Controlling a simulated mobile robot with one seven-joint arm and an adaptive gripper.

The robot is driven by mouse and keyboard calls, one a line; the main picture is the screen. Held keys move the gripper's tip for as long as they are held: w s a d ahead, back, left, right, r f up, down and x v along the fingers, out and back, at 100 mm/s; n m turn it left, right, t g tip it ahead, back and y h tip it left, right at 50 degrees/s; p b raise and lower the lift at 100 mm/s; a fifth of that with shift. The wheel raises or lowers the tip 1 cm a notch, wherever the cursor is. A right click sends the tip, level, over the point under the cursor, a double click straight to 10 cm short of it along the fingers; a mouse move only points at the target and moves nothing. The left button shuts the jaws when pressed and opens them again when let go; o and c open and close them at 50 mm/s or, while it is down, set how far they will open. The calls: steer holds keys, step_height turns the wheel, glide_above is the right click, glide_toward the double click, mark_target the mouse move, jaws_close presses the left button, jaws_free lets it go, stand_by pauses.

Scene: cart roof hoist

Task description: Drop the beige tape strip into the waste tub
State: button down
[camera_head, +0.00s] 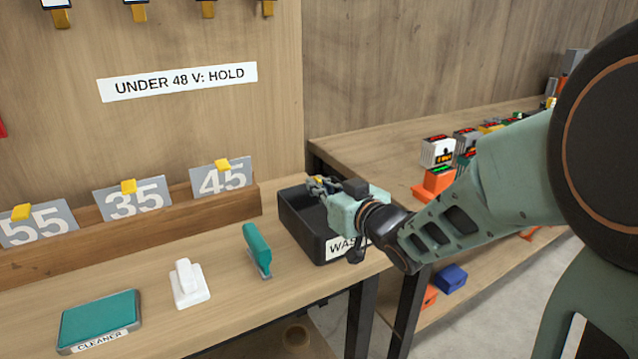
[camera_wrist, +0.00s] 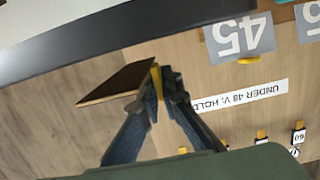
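The waste tub (camera_head: 318,250) is a black open box on the right end of the bench, its label partly hidden by my arm. Its dark rim and wall also cross the upper left of the wrist view (camera_wrist: 60,62). My gripper (camera_head: 318,183) is over the tub's opening. In the wrist view, my gripper (camera_wrist: 160,84) is shut on a yellow tab at the end of a flat brown-beige piece, which looks like the tape strip (camera_wrist: 118,83). The strip juts to the left from the fingertips. It cannot be made out clearly in the head view.
A teal-handled tool (camera_head: 257,250), a white handled block (camera_head: 188,284) and a teal cleaner pad (camera_head: 98,320) lie left of the tub. Number cards stand in a wooden rack (camera_head: 130,232) behind. A second bench (camera_head: 370,150) with several devices is at the right.

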steer(key=shift+f, duration=0.5)
steer(key=c, duration=2.1)
jaws_free()
steer(key=shift+o, duration=0.8)
steer(key=o, duration=0.4)
steer(key=shift+c, duration=0.2)
steer(key=shift+r, duration=0.1)
